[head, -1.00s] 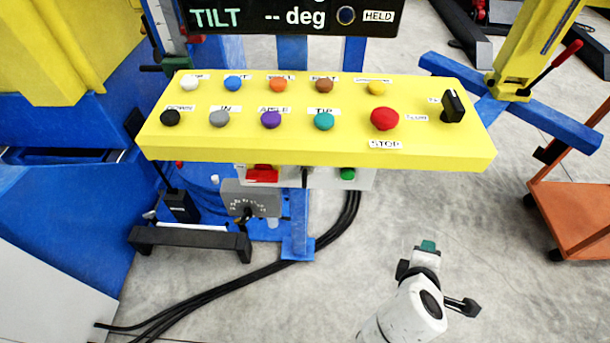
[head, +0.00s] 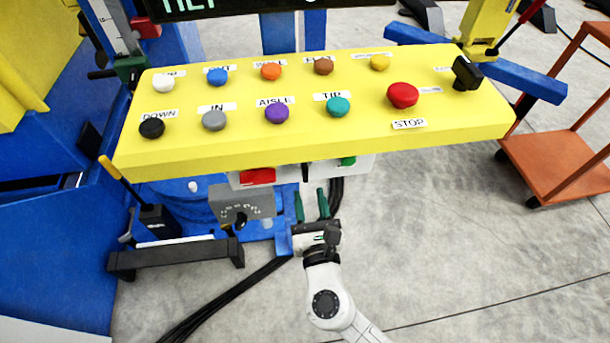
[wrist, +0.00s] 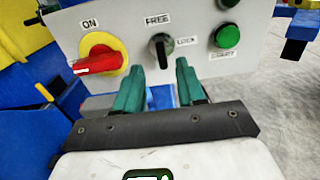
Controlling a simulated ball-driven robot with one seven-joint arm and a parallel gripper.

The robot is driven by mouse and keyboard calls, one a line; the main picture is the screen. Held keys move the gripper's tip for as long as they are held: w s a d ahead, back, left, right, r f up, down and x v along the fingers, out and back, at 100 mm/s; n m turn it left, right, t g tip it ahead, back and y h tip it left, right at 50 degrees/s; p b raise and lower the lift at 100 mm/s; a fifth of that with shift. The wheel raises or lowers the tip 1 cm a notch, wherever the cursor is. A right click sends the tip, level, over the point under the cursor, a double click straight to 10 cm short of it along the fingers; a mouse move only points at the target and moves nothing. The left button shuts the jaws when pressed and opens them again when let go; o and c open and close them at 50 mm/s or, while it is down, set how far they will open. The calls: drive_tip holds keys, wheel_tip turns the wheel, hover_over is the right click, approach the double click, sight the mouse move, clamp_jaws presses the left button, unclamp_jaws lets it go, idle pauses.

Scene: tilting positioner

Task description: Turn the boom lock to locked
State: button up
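The boom lock appears to be the black knob (wrist: 161,48) on the grey panel under the yellow console. The label FREE is above it and LOCK to its right; its handle looks roughly upright, toward FREE. In the head view the knob (head: 305,172) shows only as a small dark piece below the console's front edge. My gripper (head: 311,205) is below that panel with its green fingers pointing up. In the wrist view my gripper (wrist: 158,70) is open and empty, its fingertips apart on either side below the knob, not visibly touching it.
A red switch on a yellow plate (wrist: 98,60) marked ON sits left of the knob, and a green button (wrist: 227,36) to its right. The yellow console (head: 300,145) overhangs above. A grey dial plate (head: 243,203) and black cables (head: 230,300) are nearby. An orange cart (head: 560,165) stands right.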

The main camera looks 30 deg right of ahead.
sight(306, 177)
drive_tip(key=x, duration=0.6)
drive_tip(key=shift+w, duration=0.1)
drive_tip(key=shift+d, duration=0.1)
clamp_jaws()
